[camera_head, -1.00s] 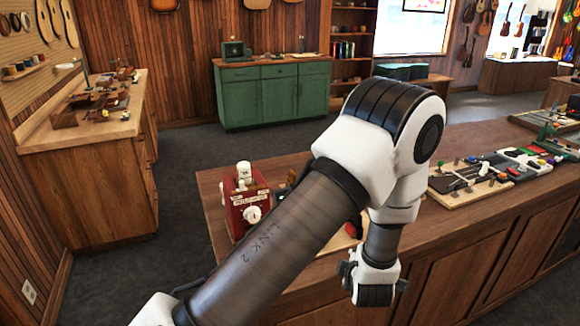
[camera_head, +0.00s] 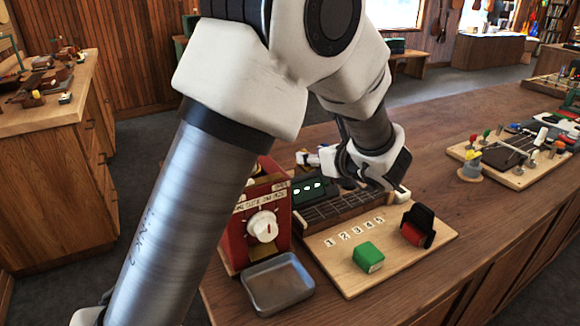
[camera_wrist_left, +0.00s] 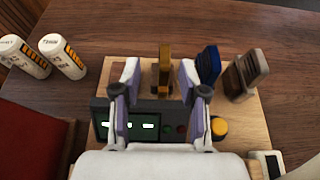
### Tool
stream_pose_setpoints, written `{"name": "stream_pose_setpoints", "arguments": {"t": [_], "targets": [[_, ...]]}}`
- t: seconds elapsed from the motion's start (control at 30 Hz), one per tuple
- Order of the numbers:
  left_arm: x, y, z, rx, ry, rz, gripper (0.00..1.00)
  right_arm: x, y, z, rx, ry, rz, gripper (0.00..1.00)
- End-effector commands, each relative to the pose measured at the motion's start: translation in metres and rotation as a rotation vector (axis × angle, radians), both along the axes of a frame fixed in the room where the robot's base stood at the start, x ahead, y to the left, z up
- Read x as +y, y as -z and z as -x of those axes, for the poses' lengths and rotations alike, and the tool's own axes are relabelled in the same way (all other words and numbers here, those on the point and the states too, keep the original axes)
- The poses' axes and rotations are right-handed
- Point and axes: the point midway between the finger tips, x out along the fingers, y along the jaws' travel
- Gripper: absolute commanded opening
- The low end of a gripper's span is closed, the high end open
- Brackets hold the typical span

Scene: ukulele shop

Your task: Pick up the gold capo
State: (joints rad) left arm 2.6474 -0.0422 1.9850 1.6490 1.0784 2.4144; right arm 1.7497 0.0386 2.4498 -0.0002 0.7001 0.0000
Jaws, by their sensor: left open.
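The gold capo (camera_wrist_left: 162,72) stands upright at the back of the wooden board in the left wrist view, between the two fingertips of my left gripper (camera_wrist_left: 158,78). The gripper is open, with a gap visible on both sides of the capo. A blue capo-like piece (camera_wrist_left: 207,66) stands just right of the right finger, with a grey-brown piece (camera_wrist_left: 245,72) beyond it. In the head view my left gripper (camera_head: 318,159) is partly hidden by its own wrist, above the back of the board. I cannot make out the gold capo there. My right gripper is not in view.
A black device with lit display (camera_head: 312,190) and a red dial box (camera_head: 261,215) stand close to my arm. A metal tray (camera_head: 277,284), green block (camera_head: 368,257) and red-black piece (camera_head: 417,228) are nearer. Two white cylinders (camera_wrist_left: 62,55) stand left in the wrist view.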

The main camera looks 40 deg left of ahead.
Motion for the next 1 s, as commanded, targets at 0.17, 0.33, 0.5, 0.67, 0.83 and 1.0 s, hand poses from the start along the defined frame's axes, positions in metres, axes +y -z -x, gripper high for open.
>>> {"name": "stream_pose_setpoints", "arguments": {"t": [0.17, 0.33, 0.5, 0.67, 0.83, 1.0], "targets": [[0.022, 0.007, -0.007, 0.000, -0.004, 0.004, 0.43, 0.000, -0.008, 0.000, 0.000, 0.003, 0.000, 0.49], [0.047, 0.017, -0.019, 0.001, -0.004, 0.005, 0.43, 0.000, -0.020, 0.000, 0.000, 0.002, 0.000, 0.49], [0.063, 0.026, -0.024, 0.001, -0.001, 0.001, 0.43, 0.000, -0.020, 0.000, 0.000, 0.001, 0.000, 0.49], [0.063, 0.026, -0.024, 0.001, 0.000, 0.000, 0.43, 0.000, -0.019, 0.000, 0.000, 0.002, 0.000, 0.49], [0.063, 0.026, -0.024, 0.001, 0.000, 0.000, 0.00, 0.000, -0.019, 0.000, 0.000, 0.002, 0.000, 0.49], [0.063, 0.027, -0.024, 0.002, 0.001, 0.000, 0.00, 0.000, -0.019, 0.000, 0.000, 0.002, 0.000, 0.49]]}}
